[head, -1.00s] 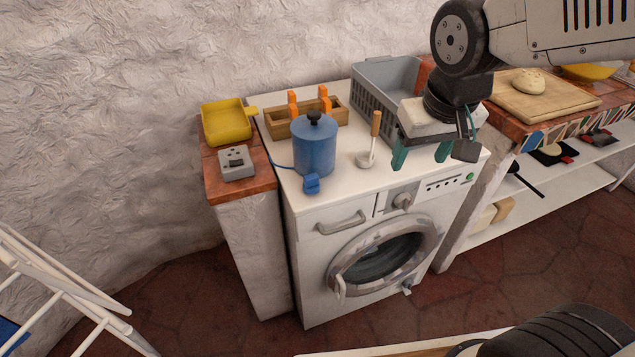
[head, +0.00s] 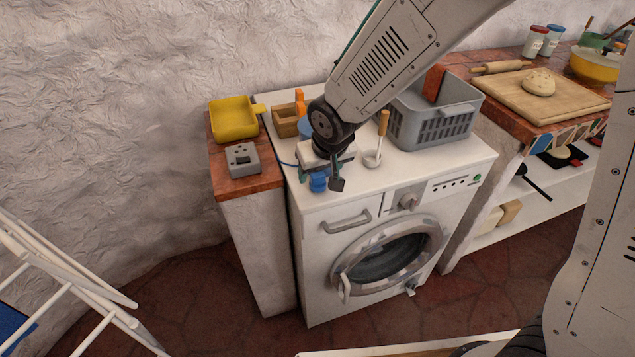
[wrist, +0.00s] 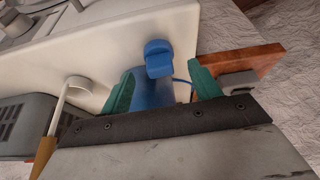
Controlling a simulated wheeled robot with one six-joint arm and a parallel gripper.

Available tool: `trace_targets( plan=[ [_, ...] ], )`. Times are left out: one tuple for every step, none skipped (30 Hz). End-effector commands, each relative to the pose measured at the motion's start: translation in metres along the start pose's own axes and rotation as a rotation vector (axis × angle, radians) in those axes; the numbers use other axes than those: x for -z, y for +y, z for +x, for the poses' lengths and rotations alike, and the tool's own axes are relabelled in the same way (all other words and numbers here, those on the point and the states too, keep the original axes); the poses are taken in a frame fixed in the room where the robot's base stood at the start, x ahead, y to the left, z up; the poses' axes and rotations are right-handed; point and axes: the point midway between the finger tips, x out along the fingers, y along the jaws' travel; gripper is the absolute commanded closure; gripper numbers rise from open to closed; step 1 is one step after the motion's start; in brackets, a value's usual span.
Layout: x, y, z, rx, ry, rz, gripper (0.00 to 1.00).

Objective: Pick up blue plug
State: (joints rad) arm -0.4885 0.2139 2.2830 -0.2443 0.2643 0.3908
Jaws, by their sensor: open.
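The blue plug (head: 319,181) is at the front left of the white washing machine's top (head: 420,165), close to the front edge. It also shows in the wrist view (wrist: 158,58), ahead of and between the two green fingers. My gripper (head: 320,173) is open above and around the plug in the head view; contact cannot be told. A blue pot (wrist: 152,93) sits behind the plug, mostly hidden by my arm in the head view. A blue cord (head: 287,163) runs left from there.
A grey socket box (head: 242,160) and a yellow tray (head: 233,121) are on the tiled ledge at left. A wooden-handled ladle (head: 375,157) and a grey crate (head: 435,122) stand to the right. A wooden box (head: 286,122) is behind.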

Motion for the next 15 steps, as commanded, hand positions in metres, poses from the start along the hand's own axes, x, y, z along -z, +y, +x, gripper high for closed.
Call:
trace_targets(
  plan=[
    [0.0,-0.002,0.009,0.0,-0.004,-0.003,0.38],
    [0.001,-0.001,0.013,-0.001,-0.003,-0.001,0.38],
    [0.001,-0.001,0.018,-0.001,-0.003,-0.001,0.38],
    [0.001,-0.001,0.021,-0.001,-0.002,-0.002,0.38],
    [0.001,-0.001,0.023,-0.001,-0.002,-0.002,0.38],
    [0.001,-0.001,0.026,0.0,-0.001,-0.001,0.38],
    [0.001,-0.001,0.027,0.0,-0.001,0.0,0.38],
    [0.001,-0.001,0.028,0.0,0.0,0.0,0.38],
    [0.001,-0.001,0.028,0.0,0.0,0.0,0.38],
    [0.001,-0.001,0.028,0.0,0.0,0.0,0.38],
    [0.001,-0.001,0.028,0.0,0.001,0.0,0.38],
    [0.001,-0.001,0.028,0.0,0.001,0.0,0.38],
    [0.001,-0.001,0.028,0.0,0.0,0.0,0.38],
    [0.001,-0.001,0.028,0.0,0.0,0.0,0.38],
    [0.001,-0.001,0.028,0.0,0.0,0.0,0.46]
  ],
)
